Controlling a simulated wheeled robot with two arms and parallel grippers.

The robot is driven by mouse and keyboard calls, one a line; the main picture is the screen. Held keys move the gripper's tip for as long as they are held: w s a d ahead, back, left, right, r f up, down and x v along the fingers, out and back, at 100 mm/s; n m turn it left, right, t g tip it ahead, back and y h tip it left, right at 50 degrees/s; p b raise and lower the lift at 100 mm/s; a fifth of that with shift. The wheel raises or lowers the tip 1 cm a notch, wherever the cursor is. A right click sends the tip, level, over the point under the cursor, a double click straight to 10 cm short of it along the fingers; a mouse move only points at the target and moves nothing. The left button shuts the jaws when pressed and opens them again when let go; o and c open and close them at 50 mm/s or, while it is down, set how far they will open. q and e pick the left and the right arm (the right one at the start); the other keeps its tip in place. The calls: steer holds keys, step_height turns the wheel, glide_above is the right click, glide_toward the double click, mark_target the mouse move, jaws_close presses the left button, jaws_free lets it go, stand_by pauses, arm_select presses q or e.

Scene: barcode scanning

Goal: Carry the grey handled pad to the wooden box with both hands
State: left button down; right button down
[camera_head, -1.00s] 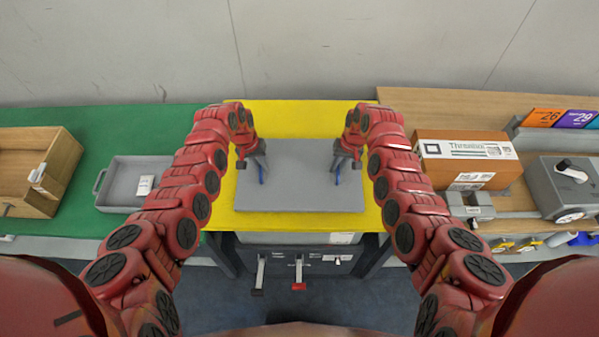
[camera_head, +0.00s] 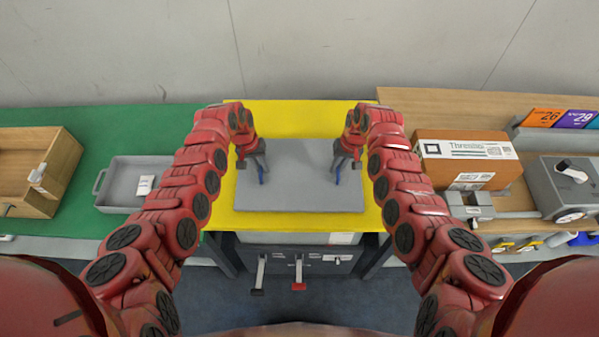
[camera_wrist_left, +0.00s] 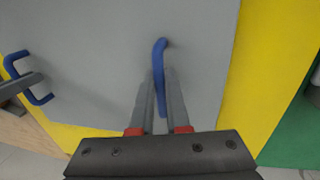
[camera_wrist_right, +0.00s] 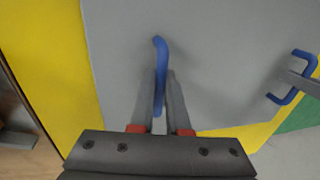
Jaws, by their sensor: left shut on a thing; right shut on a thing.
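The grey handled pad (camera_head: 298,190) is a flat grey board with two blue handles, lying over the yellow mat in the middle of the head view. My left gripper (camera_head: 258,172) is shut on its left blue handle (camera_wrist_left: 161,70). My right gripper (camera_head: 338,172) is shut on its right blue handle (camera_wrist_right: 159,70). Each wrist view also shows the opposite handle with the other gripper at it. The wooden box (camera_head: 50,190) stands open at the far left. I cannot tell whether the pad touches the mat.
The yellow mat (camera_head: 290,112) lies under the pad. A grey tray (camera_head: 118,197) with a small white item sits on the green surface (camera_head: 120,122) between pad and wooden box. A brown carton (camera_head: 440,150) and a grey machine (camera_head: 570,185) stand at right.

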arm_select(q)
steer(key=shift+r, duration=0.1)
arm_select(e)
steer(key=shift+r, duration=0.1)
stand_by(0.6)
